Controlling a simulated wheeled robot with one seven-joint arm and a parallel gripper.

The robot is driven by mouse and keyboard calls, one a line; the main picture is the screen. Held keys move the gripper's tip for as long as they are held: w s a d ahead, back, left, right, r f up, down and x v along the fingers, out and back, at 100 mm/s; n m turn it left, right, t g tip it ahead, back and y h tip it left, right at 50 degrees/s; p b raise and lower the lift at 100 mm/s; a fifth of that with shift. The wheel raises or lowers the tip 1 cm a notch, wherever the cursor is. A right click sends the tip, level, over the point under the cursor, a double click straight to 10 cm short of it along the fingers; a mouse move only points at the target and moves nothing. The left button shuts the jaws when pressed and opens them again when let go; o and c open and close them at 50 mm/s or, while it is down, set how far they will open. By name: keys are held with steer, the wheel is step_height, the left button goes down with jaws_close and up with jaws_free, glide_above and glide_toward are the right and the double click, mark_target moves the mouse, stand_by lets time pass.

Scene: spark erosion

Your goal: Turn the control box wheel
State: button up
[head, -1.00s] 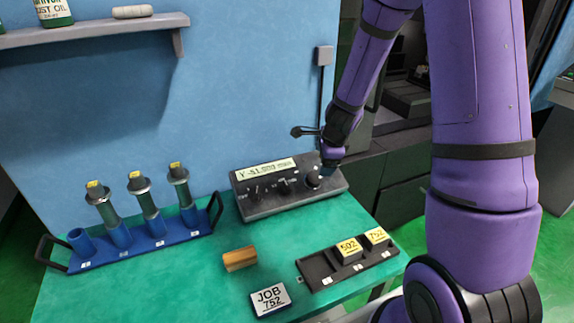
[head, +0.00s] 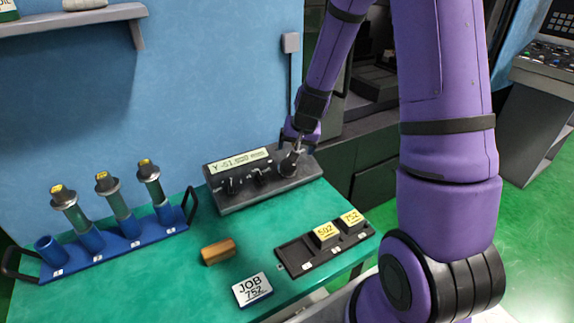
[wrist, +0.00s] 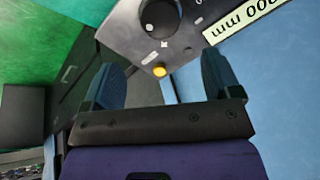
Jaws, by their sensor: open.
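The grey control box (head: 268,194) stands at the back of the green table. Its lit display (head: 240,160) begins "Y -51" in the head view; its end, upside down, reads "000 mm" in the wrist view (wrist: 246,22). The dark round wheel (head: 289,164) is at the box's right end. In the wrist view the wheel (wrist: 160,18) lies beyond the fingertips, roughly centred between them. In the head view my gripper (head: 296,147) is close to the wheel; contact cannot be told.
A blue rack (head: 115,252) with several toolholders stands left. A wooden block (head: 217,251), a JOB 752 sign (head: 252,290) and a black tray (head: 295,255) with blocks marked 502 and 752 lie in front. A shelf (head: 70,23) hangs above left.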

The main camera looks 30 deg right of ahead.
mark_target(288, 164)
steer(key=shift+w+f+n, duration=0.7)
steer(key=shift+f+n, duration=0.45)
steer(key=shift+f, duration=0.5)
steer(key=shift+w+f+n, duration=0.75)
steer(key=shift+f+n, duration=0.35)
steer(key=shift+f, duration=0.55)
steer(key=shift+w+f+n, duration=0.7)
steer(key=shift+f+n, duration=0.45)
steer(key=shift+f, duration=0.5)
steer(key=shift+a, duration=0.1)
steer(key=c, duration=0.9)
